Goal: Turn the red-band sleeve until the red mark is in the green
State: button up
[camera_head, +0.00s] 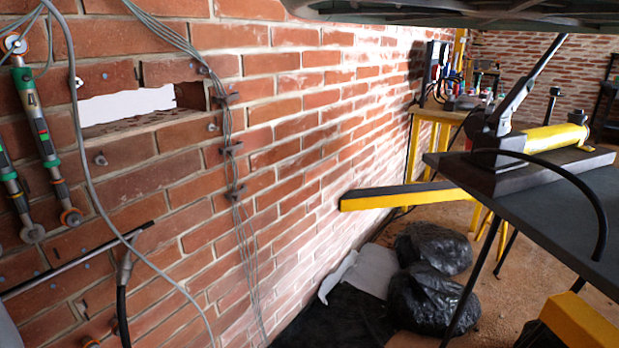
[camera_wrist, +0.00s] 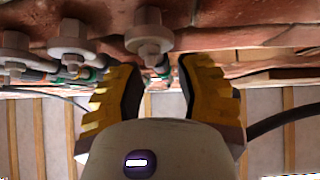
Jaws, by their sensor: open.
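Two slim rod-shaped gauges hang along the brick wall at the far left of the head view. The upper gauge (camera_head: 31,100) has green sections, a dark middle with small red and green marks, and an orange ring at its lower end. The lower gauge (camera_head: 10,178) is cut by the picture edge. I cannot tell which part is the red-band sleeve or where its mark stands. My gripper (camera_wrist: 156,68) shows in the wrist view, with yellow fingers apart and nothing held. A metal bolt with a nut (camera_wrist: 148,40) appears just beyond the gap; contact is not visible.
More bolts (camera_wrist: 72,42) and green-collared parts stand left in the wrist view. Grey cables (camera_head: 228,140) hang down the wall beside a brick opening (camera_head: 125,105). A dark table (camera_head: 560,215) with a yellow hand pump (camera_head: 552,138) stands right. Black bags (camera_head: 432,298) lie on the floor.

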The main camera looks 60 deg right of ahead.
jog(key=shift+x, duration=1.1)
jog(key=shift+f, duration=0.1)
grip_shut()
